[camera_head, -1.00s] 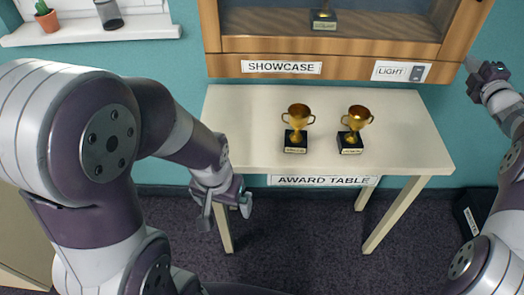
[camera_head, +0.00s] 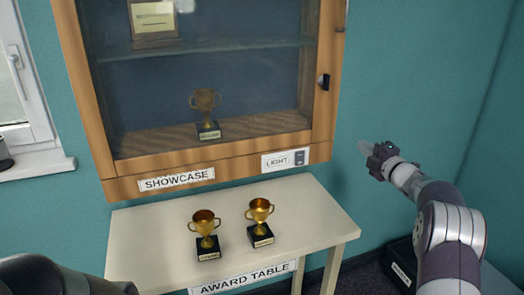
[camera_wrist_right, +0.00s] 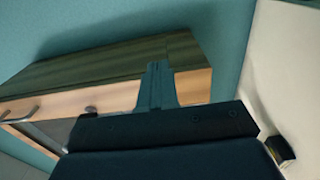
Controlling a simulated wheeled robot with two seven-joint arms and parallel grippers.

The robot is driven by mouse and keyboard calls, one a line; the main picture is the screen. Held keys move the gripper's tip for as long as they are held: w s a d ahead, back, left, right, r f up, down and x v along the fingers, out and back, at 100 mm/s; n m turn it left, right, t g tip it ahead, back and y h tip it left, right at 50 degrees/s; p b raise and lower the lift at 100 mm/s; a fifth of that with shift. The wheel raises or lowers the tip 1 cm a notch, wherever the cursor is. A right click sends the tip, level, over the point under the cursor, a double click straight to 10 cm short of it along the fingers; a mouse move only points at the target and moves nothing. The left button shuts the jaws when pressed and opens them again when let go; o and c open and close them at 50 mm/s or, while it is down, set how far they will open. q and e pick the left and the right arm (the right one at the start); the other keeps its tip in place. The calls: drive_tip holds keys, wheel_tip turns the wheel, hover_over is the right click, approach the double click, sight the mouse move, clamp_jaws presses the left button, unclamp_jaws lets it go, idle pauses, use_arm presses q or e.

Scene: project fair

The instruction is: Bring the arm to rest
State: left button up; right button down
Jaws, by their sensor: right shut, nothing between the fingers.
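My right gripper (camera_head: 368,150) is held up in the air to the right of the showcase (camera_head: 120,188), apart from it, with nothing in it. My right arm comes in from the lower right. In the head view, only a dark part of my left arm shows at the lower left; the left gripper is out of the picture.
Two gold trophies (camera_head: 206,232) (camera_head: 260,220) stand upright on the white award table (camera_head: 140,245). A third trophy (camera_head: 206,108) stands behind the showcase glass, below a shelf with a plaque (camera_head: 153,20). A LIGHT switch (camera_head: 300,158) is on the showcase frame. A black box (camera_head: 402,262) stands at the lower right.

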drive_tip(key=s+d+f+m+h, duration=0.25)
drive_tip(key=d+f+m, duration=0.2)
drive_tip(key=d, duration=0.35)
drive_tip(key=s+d+f+m+g+h+p, duration=0.1)
drive_tip(key=s+f+m+g+h+p, duration=0.1)
drive_tip(key=s+f+m+g+h, duration=0.7)
drive_tip(key=s+a+m+g+y+p, duration=0.6)
drive_tip(key=s+a+m, duration=0.3)
drive_tip(key=s+a, duration=1.25)
use_arm(q)
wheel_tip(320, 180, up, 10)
drive_tip(key=p, duration=0.2)
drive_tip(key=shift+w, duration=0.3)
use_arm(e)
drive_tip(key=s+a+r+n+g, duration=0.1)
drive_tip(key=s+a+r, duration=0.3)
drive_tip(key=s+a, duration=0.2)
drive_tip(key=shift+s+r+n+y, duration=0.2)
drive_tip(key=shift+s+n+y, duration=0.2)
drive_tip(key=shift+s, duration=0.6)
